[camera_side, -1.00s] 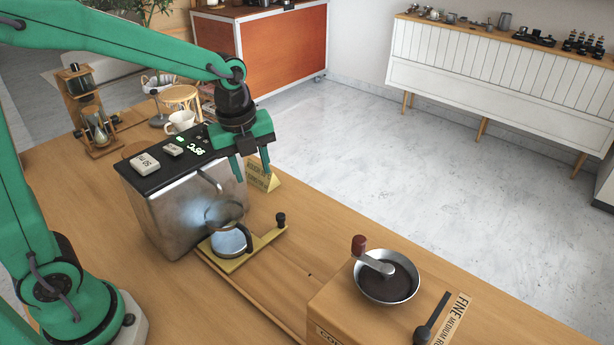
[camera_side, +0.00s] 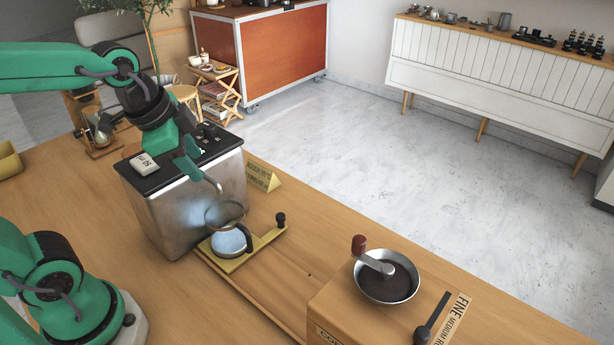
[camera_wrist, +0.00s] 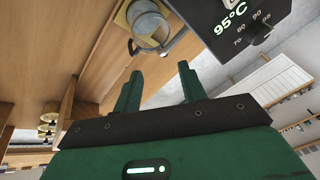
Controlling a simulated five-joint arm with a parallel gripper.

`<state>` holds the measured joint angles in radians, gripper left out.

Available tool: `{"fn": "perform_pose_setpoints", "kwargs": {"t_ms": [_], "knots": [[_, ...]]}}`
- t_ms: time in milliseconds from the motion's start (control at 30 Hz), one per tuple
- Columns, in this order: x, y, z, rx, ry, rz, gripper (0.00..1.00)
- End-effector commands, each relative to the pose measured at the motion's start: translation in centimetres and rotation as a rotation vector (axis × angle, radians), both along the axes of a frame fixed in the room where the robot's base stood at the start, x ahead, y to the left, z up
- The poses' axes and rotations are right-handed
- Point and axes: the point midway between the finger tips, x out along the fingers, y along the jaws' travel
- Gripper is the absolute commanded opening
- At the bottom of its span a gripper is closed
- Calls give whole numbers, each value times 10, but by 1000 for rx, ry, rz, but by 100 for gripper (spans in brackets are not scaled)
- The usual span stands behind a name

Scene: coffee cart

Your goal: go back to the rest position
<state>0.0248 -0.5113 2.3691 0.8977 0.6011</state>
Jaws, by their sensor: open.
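In the wrist view my gripper (camera_wrist: 160,85) shows two green fingers spread apart and empty. The machine is a steel box with a black top; its 95°C display (camera_wrist: 230,18) shows in the wrist view. A glass pot (camera_side: 230,240) stands on a yellow base (camera_side: 240,262) in front of the machine, apart from my gripper. The pot also shows in the wrist view (camera_wrist: 150,25).
A wooden box (camera_side: 345,312) at the front right bears a metal bowl (camera_side: 387,278) of dark grounds with a red-knobbed crank (camera_side: 359,244). An hourglass stand (camera_side: 98,135) is behind my arm. A yellow sign (camera_side: 262,176) stands right of the machine.

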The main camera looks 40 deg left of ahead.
Motion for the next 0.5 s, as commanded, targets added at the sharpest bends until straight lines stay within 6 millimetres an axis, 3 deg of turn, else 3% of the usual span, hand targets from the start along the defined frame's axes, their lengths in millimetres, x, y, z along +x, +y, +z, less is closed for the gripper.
{"fn": "perform_pose_setpoints", "kwargs": {"t_ms": [300,500], "knots": [[-33,5,4,-177,-75,404,41],[-43,6,4,-244,-97,542,41]]}}
